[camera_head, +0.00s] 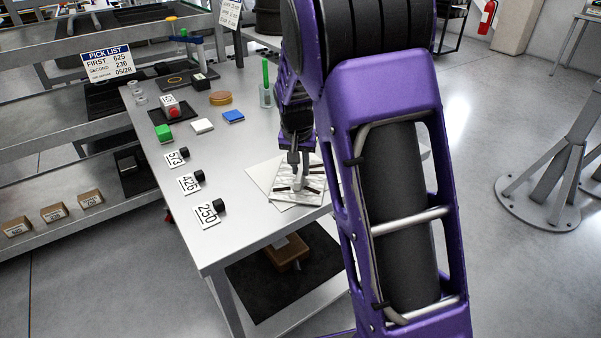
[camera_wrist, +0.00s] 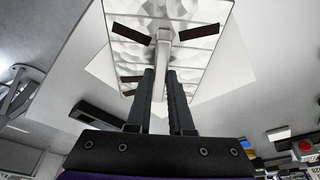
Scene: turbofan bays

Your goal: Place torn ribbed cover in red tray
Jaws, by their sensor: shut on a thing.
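A pale ribbed cover (camera_head: 313,178) with dark strips and a crumpled, uneven surface is at the right side of the metal table, over white sheets (camera_head: 262,172). The wrist view shows the cover (camera_wrist: 198,52) with a light upright grip on its face. My gripper (camera_head: 297,168) is above the cover, pointing down. In the wrist view its two dark fingers (camera_wrist: 160,84) are shut on the cover's grip. I cannot tell whether the cover touches the sheets. No red tray can be made out in either view.
The metal table (camera_head: 232,160) holds number cards with black knobs (camera_head: 219,206) along its left side. Green (camera_head: 163,132), white (camera_head: 202,125) and blue (camera_head: 233,117) blocks lie further back, near a red-topped box (camera_head: 172,108). A brown box (camera_head: 287,254) sits on the lower shelf.

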